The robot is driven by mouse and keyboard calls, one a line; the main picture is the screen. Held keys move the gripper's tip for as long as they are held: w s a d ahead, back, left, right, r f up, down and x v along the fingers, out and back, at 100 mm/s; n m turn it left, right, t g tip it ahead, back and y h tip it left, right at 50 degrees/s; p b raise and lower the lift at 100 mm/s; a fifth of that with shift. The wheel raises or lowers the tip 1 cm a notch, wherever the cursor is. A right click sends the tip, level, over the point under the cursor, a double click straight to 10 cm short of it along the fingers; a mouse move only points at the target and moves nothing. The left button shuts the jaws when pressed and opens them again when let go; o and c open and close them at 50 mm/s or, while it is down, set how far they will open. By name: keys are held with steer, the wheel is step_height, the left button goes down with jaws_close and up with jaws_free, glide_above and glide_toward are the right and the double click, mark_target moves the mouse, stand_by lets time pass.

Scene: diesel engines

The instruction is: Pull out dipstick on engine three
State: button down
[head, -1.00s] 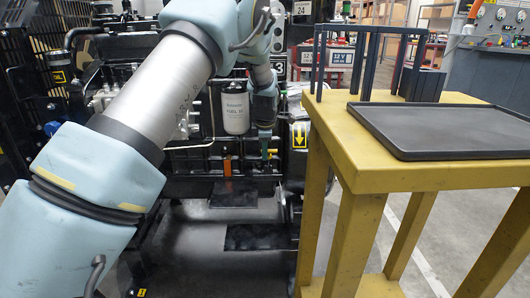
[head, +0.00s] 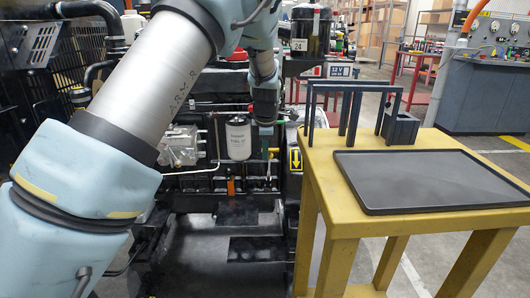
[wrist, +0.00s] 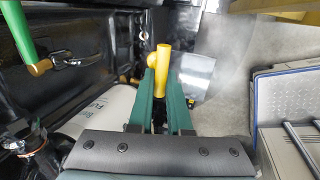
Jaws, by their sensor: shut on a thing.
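The dipstick's yellow handle (wrist: 162,62) shows in the wrist view between the green fingertips of my gripper (wrist: 160,88). The fingers are shut on it. In the head view my gripper (head: 265,128) points down in front of the black engine (head: 195,190), just right of the white fuel filter (head: 238,138).
A yellow table (head: 327,190) stands close on the right, with a dark tray (head: 430,180) and a black rack (head: 352,88) on it. A small orange part (head: 230,186) sits on the engine, left below my gripper. Grey floor lies open beyond the table.

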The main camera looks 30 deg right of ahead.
steer(key=shift+s+d+r+p, duration=0.1)
steer(key=shift+s+r+p, duration=0.25)
steer(key=shift+s+r, duration=0.5)
steer(key=shift+w+r, duration=0.1)
steer(key=c, duration=0.9)
jaws_free()
steer(key=shift+o, duration=0.3)
steer(key=shift+w, duration=0.1)
steer(key=v, duration=1)
steer(key=shift+r, duration=0.35)
